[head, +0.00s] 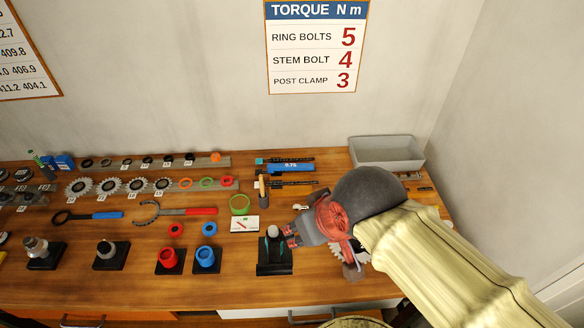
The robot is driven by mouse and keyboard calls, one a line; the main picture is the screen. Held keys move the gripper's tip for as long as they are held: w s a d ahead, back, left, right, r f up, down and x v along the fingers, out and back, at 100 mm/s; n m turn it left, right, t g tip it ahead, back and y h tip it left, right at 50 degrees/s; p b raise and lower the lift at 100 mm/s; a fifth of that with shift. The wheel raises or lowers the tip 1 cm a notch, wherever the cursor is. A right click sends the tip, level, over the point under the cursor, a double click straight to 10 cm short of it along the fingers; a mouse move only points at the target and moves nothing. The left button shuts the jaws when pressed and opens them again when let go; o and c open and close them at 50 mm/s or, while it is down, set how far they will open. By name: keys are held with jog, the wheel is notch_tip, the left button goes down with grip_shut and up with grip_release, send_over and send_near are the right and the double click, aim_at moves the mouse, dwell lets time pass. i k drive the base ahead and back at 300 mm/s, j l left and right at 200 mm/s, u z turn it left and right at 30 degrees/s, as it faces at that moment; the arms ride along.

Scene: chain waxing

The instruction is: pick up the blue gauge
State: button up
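The blue gauge (290,167) is a flat blue bar marked 0.75. It lies at the back of the wooden bench, right of centre, among dark flat tools. My gripper (288,236) is in front of it, nearer the bench's front edge and clearly apart from it. Its two fingertips point left and show a small gap between them, with nothing visible held. My arm comes in from the lower right and hides part of the bench's right side.
A grey bin (387,153) stands at the back right. A hammer (263,188), an olive ring (239,204) and a white dial card (245,223) lie left of my gripper. Red (170,259) and blue (207,256) cups stand further left.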

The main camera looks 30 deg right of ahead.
aim_at(272, 168)
jog(key=j+z, duration=0.2)
jog(key=z, duration=0.25)
jog(key=j+z, duration=0.25)
jog(key=z, duration=0.15)
jog(key=j+z, duration=0.2)
jog(key=z, duration=0.25)
